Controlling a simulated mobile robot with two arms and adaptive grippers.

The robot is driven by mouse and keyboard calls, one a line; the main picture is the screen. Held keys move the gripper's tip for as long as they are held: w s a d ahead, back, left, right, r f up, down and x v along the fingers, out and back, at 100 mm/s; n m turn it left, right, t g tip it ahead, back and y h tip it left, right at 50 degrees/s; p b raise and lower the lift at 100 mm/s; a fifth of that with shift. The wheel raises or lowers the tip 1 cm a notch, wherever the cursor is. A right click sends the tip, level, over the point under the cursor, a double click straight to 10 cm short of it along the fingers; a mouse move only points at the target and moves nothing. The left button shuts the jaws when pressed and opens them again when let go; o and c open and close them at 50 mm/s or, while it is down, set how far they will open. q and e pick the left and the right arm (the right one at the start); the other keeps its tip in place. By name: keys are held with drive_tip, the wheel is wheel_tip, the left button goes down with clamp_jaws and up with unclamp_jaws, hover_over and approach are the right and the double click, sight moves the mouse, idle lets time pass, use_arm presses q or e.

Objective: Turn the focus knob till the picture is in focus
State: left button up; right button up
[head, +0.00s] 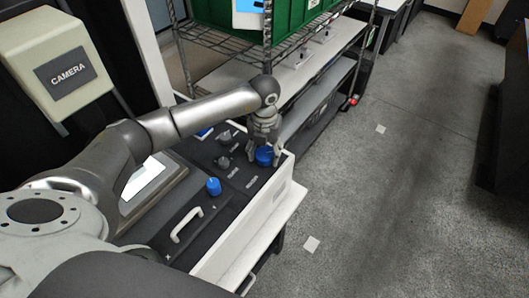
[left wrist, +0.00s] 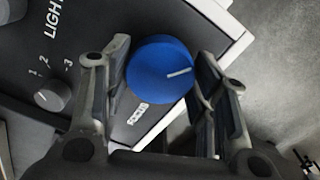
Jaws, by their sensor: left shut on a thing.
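The blue focus knob (head: 265,156) sits at the far right corner of the dark control panel (head: 226,190). In the left wrist view the knob (left wrist: 158,70) shows its round top with a white pointer line, and the FOCUS label (left wrist: 137,114) lies beside it. My left gripper (head: 265,148) is over the knob from above, shut on it with one finger on each side. A tilted screen (head: 148,181) on the panel is partly hidden by my left arm, and its picture is too small to judge. My right gripper is not in view.
Another blue knob (head: 214,186) and a white handle (head: 186,224) are on the panel nearer me. Small grey knobs (head: 224,137) stand left of my gripper. A box marked CAMERA (head: 65,72) is at upper left. A wire shelf with green bins (head: 290,18) stands behind. Open floor lies right.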

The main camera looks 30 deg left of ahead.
sight(264, 153)
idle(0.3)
use_arm(q)
drive_tip(key=o, duration=1)
wheel_tip(264, 153, up, 8)
drive_tip(key=shift+f, duration=0.2)
drive_tip(key=shift+f, duration=0.1)
